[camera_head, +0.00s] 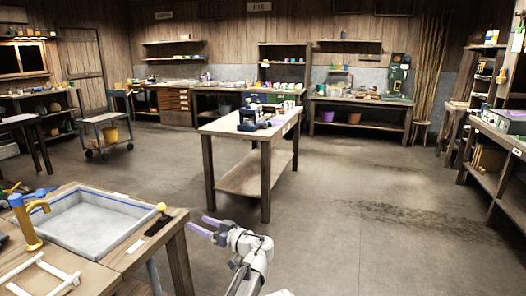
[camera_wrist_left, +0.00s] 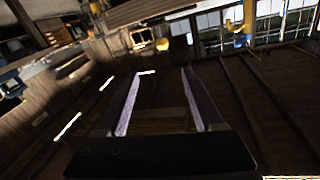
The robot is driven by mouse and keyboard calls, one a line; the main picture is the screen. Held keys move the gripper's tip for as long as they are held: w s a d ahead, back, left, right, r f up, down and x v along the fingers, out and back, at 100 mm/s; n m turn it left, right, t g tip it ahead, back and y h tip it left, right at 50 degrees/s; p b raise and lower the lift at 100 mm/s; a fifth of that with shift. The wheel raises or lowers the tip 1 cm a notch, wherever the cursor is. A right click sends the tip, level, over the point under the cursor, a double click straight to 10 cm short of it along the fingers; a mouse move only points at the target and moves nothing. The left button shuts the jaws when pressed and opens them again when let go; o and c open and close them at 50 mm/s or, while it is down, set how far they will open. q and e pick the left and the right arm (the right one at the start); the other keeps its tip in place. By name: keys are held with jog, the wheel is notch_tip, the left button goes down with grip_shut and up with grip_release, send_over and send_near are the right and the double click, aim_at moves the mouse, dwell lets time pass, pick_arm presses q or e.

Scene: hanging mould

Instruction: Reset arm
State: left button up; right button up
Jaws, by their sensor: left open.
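My left gripper (camera_head: 205,226) is at the bottom middle of the head view, with its two purple fingers apart and pointing left. It is open, with nothing visible between the fingers. It is just right of the wooden sink bench (camera_head: 178,228), over the floor. In the left wrist view the gripper (camera_wrist_left: 161,73) also shows two spread fingers, with a dark, tilted room beyond. My right gripper is in neither view.
The bench holds a grey basin (camera_head: 95,222), a yellow tap (camera_head: 27,222) and a white frame (camera_head: 45,272). A wooden table (camera_head: 228,128) stands mid-room. A wheeled cart (camera_head: 104,122) is at left and shelves (camera_head: 490,165) are at right. The floor (camera_head: 380,220) is clear at right.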

pick_arm(q)
jog(key=s+a+f+m+g+h, duration=0.2)
jog(key=s+a+f+g+h, duration=0.1)
jog(key=s+f, duration=0.35)
jog(key=s+a+f+m+g+h, duration=0.2)
jog(key=s+f+g+h, duration=0.1)
jog(key=s+f, duration=0.4)
jog(key=s+d+f+m+g+h, duration=0.2)
jog(key=s+d+f+m+h, duration=0.3)
jog(key=s+d+f+h, duration=0.35)
jog(key=s+d+r+m+p, duration=0.2)
jog(key=s+d+r+p, duration=0.2)
jog(key=r+p, duration=0.9)
jog(key=s+d+r+m+g+p, duration=0.1)
jog(key=s+d+r+p, duration=0.3)
jog(key=r+p, duration=0.8)
jog(key=shift+d+r+m+p, duration=0.45)
jog(key=shift+d+m, duration=0.25)
jog(key=shift+d, duration=0.35)
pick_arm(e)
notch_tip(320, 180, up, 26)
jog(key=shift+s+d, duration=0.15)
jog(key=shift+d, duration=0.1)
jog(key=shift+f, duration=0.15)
